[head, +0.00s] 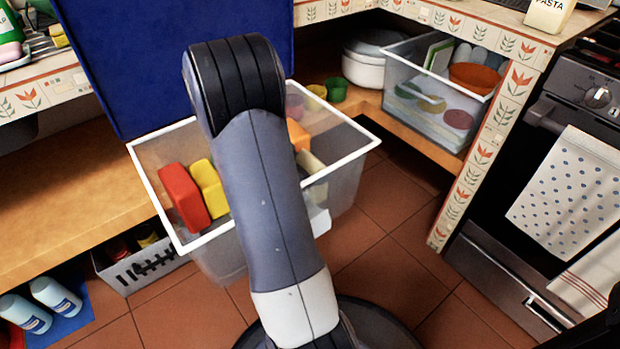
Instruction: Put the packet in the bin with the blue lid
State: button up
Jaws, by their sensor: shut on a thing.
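The bin (160,205) is a translucent tub with a white rim, in the middle of the head view. Its blue lid (150,65) stands raised at the back, so the bin is open. Inside are a red block-like item (184,197) and a yellow one (209,187). Orange and pale items show to the right of my arm. My arm crosses in front of the bin and hides its middle. My gripper is hidden behind the arm, and I cannot make out the packet. A small white piece shows beside my arm at the bin's front; I cannot tell what it is.
A clear tub with dishes (420,105) stands on the right shelf, near green cups (336,90) and a white pot (366,70). The oven (500,240) is at right. A PASTA container (549,12) stands on the counter.

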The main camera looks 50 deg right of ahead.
jog(key=shift+f, duration=1.1)
jog(key=shift+b, duration=0.3)
jog(key=shift+f, duration=0.25)
jog(key=o, duration=1.2)
jog(key=shift+r, duration=0.2)
jog(key=shift+a+r, duration=0.15)
jog(key=shift+r, duration=0.05)
jog(key=shift+p+v, duration=2.25)
jog(key=shift+v, duration=3.55)
